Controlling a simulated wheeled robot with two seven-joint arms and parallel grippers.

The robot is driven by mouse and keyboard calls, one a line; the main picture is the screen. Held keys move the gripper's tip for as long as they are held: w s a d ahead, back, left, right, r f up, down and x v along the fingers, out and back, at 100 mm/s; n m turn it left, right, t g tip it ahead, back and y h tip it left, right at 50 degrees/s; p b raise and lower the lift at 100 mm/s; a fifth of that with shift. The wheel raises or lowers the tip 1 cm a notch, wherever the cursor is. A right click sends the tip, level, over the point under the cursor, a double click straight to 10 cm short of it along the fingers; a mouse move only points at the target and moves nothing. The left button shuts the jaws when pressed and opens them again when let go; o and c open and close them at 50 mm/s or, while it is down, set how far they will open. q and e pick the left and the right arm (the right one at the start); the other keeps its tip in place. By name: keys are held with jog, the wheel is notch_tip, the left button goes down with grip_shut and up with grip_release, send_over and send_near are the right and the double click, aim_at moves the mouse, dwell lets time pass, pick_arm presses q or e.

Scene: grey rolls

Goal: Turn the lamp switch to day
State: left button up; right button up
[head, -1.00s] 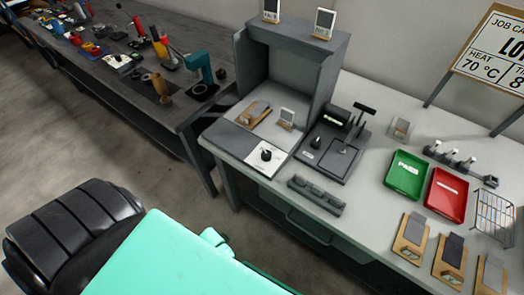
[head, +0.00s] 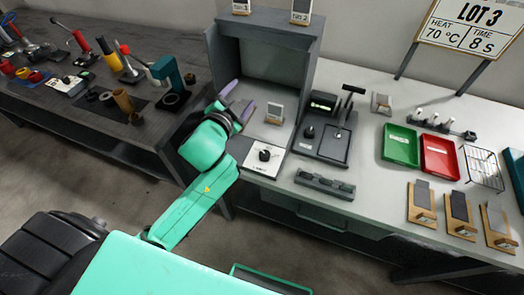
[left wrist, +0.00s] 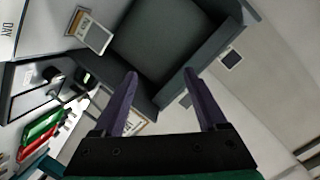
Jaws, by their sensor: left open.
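The lamp switch is a black knob (head: 264,155) on a white plate (head: 251,164) at the front edge of the grey booth's floor. Its setting is too small to read. In the left wrist view a white plate with the word DAY (left wrist: 8,26) shows at the upper left edge; its knob is not clearly seen there. My left gripper (head: 239,99) is open and empty, with purple fingers at the booth's left side, behind and left of the knob and apart from it. The open fingers also show in the left wrist view (left wrist: 165,85). My right gripper is not in view.
The grey booth (head: 262,25) has tall walls around the gripper. A black device (head: 324,140) with a display stands right of the booth. Green (head: 400,147) and red (head: 440,158) trays lie farther right. A dark tool bench (head: 130,150) stands left.

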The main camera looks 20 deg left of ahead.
pick_arm(q)
jog(key=d+r+m+t+h, duration=0.3)
jog(key=d+r+m+h, duration=0.85)
jog(key=r+m, duration=0.3)
jog(key=s+d+r+m+g+h, duration=0.2)
jog(key=s+d+m+g+h, duration=0.4)
jog(key=m, duration=0.4)
jog(key=m+g+y, duration=1)
jog(key=m+y, duration=0.2)
jog(key=y, duration=0.2)
send_near(264, 153)
jog(key=p+x, duration=0.2)
jog(key=x, duration=0.6)
jog(key=shift+d+f+p, duration=0.2)
jog(key=shift+f+p, duration=0.2)
grip_shut()
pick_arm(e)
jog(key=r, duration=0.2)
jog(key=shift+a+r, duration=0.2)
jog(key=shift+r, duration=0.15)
